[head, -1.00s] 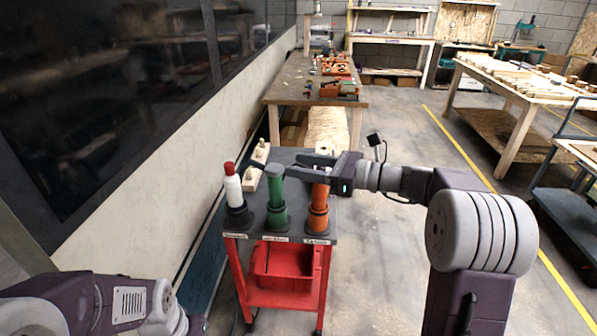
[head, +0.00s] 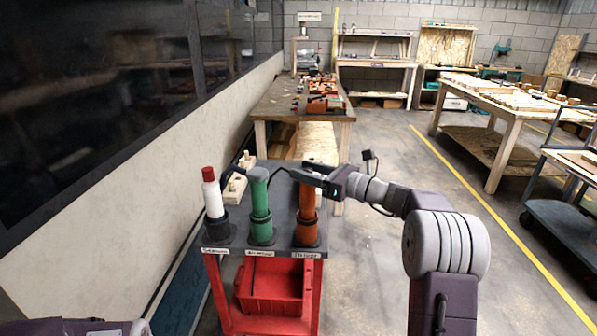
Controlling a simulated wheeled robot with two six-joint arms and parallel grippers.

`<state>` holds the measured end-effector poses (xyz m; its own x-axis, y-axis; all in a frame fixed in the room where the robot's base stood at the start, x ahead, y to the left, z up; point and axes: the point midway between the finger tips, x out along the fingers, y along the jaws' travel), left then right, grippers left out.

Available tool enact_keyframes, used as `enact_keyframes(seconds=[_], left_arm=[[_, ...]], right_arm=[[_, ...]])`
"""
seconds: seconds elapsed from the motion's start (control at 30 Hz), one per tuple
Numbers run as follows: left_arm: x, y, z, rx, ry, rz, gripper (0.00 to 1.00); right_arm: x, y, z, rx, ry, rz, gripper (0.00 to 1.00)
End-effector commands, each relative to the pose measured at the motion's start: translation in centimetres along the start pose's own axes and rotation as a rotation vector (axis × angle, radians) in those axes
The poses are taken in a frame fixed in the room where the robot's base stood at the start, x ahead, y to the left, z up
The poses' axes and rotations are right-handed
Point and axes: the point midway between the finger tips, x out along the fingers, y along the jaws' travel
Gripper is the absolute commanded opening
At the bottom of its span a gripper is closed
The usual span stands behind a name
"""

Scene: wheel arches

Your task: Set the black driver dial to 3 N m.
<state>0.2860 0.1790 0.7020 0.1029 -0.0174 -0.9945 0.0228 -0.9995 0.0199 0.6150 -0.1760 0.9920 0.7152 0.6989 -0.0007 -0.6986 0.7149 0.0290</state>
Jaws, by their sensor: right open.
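No black driver dial or scale can be made out in the head view. The red cart (head: 212,290) has a dark top carrying a white cylinder with a red cap (head: 212,195), a green cylinder (head: 260,203) and an orange cylinder (head: 307,205). Each stands upright in a dark round base, with a small label on the cart's front edge. My right gripper (head: 292,172) is open, its dark fingers pointing left near the tops of the orange and green cylinders. I cannot tell whether it touches either. My left gripper is out of view.
A light block with pegs (head: 234,187) sits at the cart's left rear. A red bin (head: 270,284) is under the top. A wooden workbench (head: 275,101) stands behind, and a pale wall (head: 120,205) runs along the left.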

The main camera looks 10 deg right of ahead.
Motion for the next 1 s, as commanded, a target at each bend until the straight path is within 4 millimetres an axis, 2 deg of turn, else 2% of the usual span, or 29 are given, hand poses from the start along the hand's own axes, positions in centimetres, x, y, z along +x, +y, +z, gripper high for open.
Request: enact_keyframes(seconds=[0.17, 0.43, 0.47, 0.6, 0.83, 1.0], left_arm=[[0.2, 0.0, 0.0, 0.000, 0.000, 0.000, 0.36], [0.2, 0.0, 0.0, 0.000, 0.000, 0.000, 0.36], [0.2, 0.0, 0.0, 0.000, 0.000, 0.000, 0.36], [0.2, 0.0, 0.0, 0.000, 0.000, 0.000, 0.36], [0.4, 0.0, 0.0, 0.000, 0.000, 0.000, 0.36], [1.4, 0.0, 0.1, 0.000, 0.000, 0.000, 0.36]], right_arm=[[2.0, 0.0, 0.0, -0.001, 0.000, 0.001, 0.46], [2.3, 0.0, 0.0, 0.000, 0.000, 0.000, 0.46], [2.3, 0.0, 0.0, 0.000, 0.000, 0.000, 0.40], [2.3, 0.0, 0.0, -0.001, 0.000, 0.000, 0.01], [2.3, 0.0, 0.0, -0.001, 0.000, -0.007, 0.00], [2.4, -0.1, -0.2, -0.004, -0.004, -0.054, 0.00]])
